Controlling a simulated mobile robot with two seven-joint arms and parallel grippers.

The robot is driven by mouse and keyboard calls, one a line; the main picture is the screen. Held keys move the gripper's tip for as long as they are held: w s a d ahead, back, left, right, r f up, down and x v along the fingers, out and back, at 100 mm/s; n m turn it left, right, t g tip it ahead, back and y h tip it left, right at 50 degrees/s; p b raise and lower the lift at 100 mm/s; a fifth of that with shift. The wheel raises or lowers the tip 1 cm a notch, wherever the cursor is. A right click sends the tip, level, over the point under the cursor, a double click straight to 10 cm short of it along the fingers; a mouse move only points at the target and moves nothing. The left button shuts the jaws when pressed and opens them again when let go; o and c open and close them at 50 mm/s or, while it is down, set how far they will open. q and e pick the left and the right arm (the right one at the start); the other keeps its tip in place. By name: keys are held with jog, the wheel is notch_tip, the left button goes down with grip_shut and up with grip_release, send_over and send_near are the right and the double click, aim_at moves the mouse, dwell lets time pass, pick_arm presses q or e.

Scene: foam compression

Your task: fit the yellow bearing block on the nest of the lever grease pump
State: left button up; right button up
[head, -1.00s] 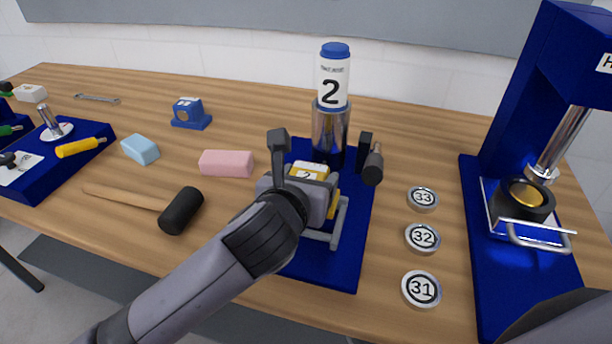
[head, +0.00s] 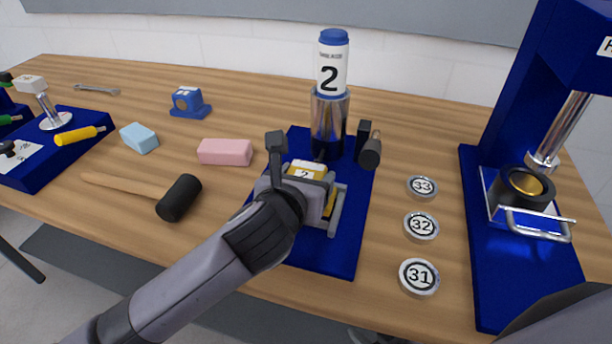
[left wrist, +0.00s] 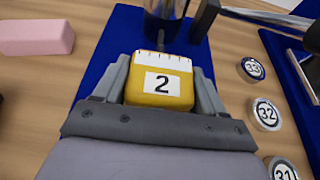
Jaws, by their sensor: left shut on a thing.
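The yellow bearing block (left wrist: 160,92), marked 2 with a white ruled strip on top, is between the fingers of my left gripper (left wrist: 161,78), which is shut on it. In the head view the block (head: 306,170) is over the blue base (head: 335,258) of the lever grease pump, in front of its chrome cylinder (head: 328,125). My right gripper is not in view.
A pink block (head: 225,152) and a black mallet (head: 179,198) lie left of the pump. Numbered discs (head: 421,226) lie to its right, before a blue press (head: 480,240). The pump's black lever grip (head: 371,152) stands close behind my gripper.

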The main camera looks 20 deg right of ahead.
pick_arm(q)
jog(key=shift+f, duration=0.4)
jog(key=o, duration=1.6)
jog(key=shift+f, duration=0.25)
jog(key=shift+v, duration=3.65)
jog(key=shift+r, duration=0.1)
